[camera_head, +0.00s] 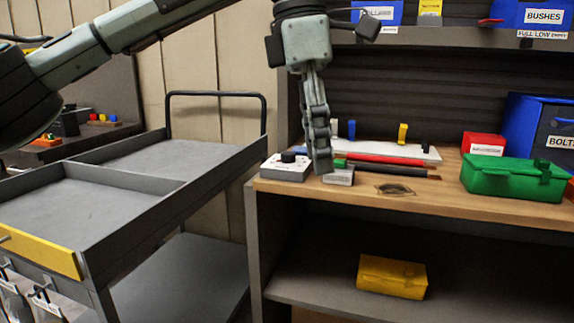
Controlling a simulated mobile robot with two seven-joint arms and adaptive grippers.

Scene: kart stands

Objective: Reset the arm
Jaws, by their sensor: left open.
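My left arm comes in from the upper left and bends down over the wooden bench. My left gripper (320,165) points downward just above the bench's front left part, seen edge-on. It is open. A small grey block with a label (339,176) is right beside its fingertips; I cannot tell whether they touch. A white box with a black knob (287,167) sits just left of the fingertips. My right gripper is not in view.
The wooden bench (445,203) holds a red and a black rod, a green case (514,178) and a red box (483,144). A yellow box (392,277) lies on the lower shelf. A grey cart (60,215) with empty trays stands left. Blue bins line the upper shelf.

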